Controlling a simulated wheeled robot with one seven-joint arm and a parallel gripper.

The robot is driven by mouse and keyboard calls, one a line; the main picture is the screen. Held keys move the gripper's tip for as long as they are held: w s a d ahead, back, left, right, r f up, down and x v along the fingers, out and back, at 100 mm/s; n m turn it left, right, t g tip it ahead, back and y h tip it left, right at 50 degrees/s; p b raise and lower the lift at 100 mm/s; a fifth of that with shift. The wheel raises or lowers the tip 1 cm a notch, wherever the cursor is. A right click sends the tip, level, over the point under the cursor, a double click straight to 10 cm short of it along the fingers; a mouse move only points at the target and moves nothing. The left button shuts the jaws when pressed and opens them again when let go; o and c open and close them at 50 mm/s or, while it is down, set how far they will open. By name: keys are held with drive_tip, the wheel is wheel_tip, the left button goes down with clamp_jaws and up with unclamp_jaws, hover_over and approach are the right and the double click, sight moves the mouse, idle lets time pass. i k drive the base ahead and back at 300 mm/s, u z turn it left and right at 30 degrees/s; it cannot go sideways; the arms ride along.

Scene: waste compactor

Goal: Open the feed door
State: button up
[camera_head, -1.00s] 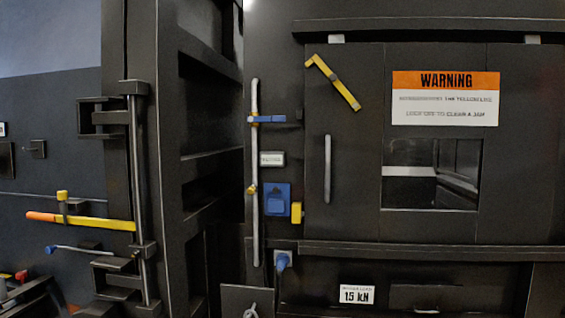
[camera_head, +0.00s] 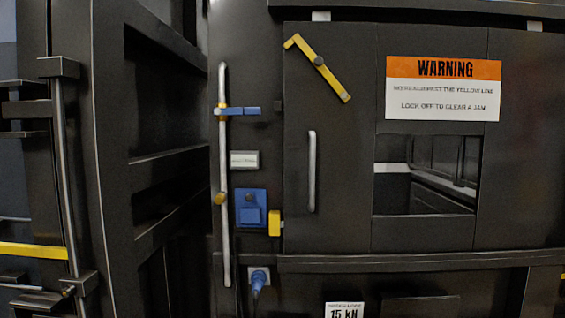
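The feed door (camera_head: 342,180) is a dark panel in the machine's front, and it looks shut. A vertical light-grey handle (camera_head: 312,172) stands on its left part. A yellow latch bar (camera_head: 318,68) lies slantwise across the door's upper left, its hooked end at the door's left edge. A window (camera_head: 425,175) to the right of the handle shows the dark inside. A blue box (camera_head: 251,208) with a yellow block (camera_head: 275,223) sits by the door's left edge. My gripper is not in view.
A long vertical grey rail (camera_head: 224,170) with a blue lever (camera_head: 238,111) stands left of the door. A dark ribbed frame (camera_head: 115,170) with a rod (camera_head: 66,170) is further left. A warning sign (camera_head: 443,88) is above the window. A ledge (camera_head: 400,262) runs below the door.

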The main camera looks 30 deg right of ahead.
sight(436, 72)
drive_tip(key=z, duration=0.65)
drive_tip(key=i, duration=0.8)
drive_tip(key=z, duration=0.8)
